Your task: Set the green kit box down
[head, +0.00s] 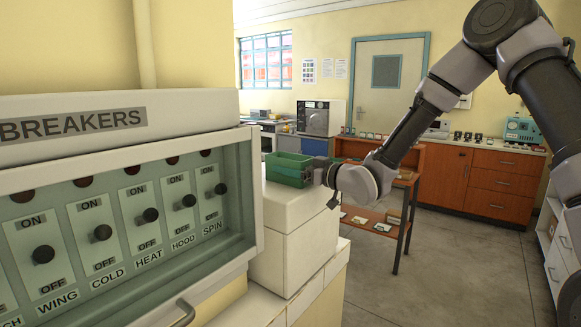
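The green kit box (287,170) is an open-topped box, roughly level, in the middle of the head view. It is at the top of a white stepped block (290,205), by the right end of the breaker panel. I cannot tell whether its underside touches the white surface. My gripper (319,174) reaches in from the right and is at the box's right end, seemingly shut on its wall. The fingertips are small and partly hidden by the box and wrist.
The breaker panel (125,215), with its frame and handle, fills the left foreground beside the box. A wooden shelf table (385,218) with small items stands behind my wrist. Orange cabinets (490,182) line the back right. The grey floor (440,280) is clear at lower right.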

